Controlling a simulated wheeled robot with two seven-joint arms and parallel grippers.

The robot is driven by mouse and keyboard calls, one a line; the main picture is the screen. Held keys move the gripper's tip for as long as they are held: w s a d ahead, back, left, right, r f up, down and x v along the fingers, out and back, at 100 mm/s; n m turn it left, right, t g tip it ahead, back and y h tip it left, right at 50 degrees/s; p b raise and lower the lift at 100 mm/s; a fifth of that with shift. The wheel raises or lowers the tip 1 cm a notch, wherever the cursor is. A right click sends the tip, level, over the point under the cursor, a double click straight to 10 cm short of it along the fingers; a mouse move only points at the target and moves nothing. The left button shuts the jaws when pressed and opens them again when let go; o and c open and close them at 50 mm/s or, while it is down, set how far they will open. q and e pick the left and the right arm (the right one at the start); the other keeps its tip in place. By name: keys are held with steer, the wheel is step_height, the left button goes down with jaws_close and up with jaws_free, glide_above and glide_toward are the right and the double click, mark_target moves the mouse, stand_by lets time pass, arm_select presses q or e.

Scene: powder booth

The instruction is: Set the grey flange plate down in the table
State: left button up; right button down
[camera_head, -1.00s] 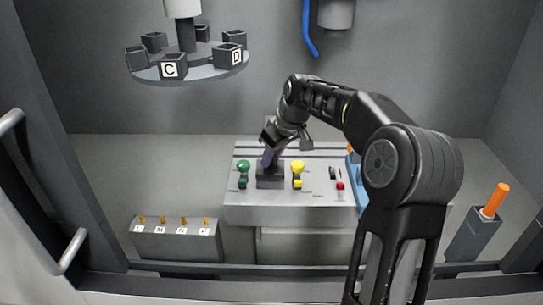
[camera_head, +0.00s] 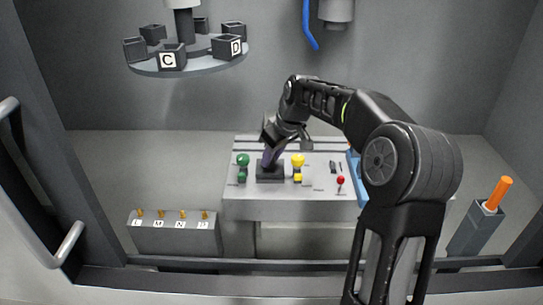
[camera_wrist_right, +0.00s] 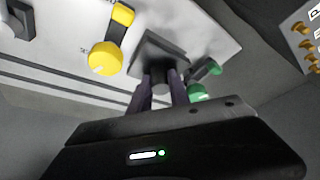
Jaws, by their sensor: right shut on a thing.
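My right gripper (camera_head: 270,157) reaches down onto the console between a green knob and a yellow knob. In the right wrist view its two fingers (camera_wrist_right: 163,86) are close together on a short grey post (camera_wrist_right: 158,72). The post rises from a dark square block (camera_head: 270,174), whose top also shows in the wrist view (camera_wrist_right: 148,47). The fingers hide most of the post. I cannot make out a grey flange plate in either view. My left gripper is not in view.
The console (camera_head: 290,208) carries the green knob (camera_head: 243,159), yellow knob (camera_head: 298,159) and a red knob (camera_head: 340,180). A round carousel (camera_head: 190,65) with lettered boxes hangs at upper left. A block with brass pegs (camera_head: 174,238) and an orange-handled holder (camera_head: 476,228) flank the console.

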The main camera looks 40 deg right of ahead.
steer(key=shift+f+b, duration=0.35)
steer(key=shift+f, duration=0.2)
steer(key=c, duration=1.1)
jaws_free()
steer(key=shift+c, duration=0.2)
steer(key=v, duration=0.7)
steer(key=shift+s+r+b, duration=0.15)
steer(key=shift+r+b, duration=0.25)
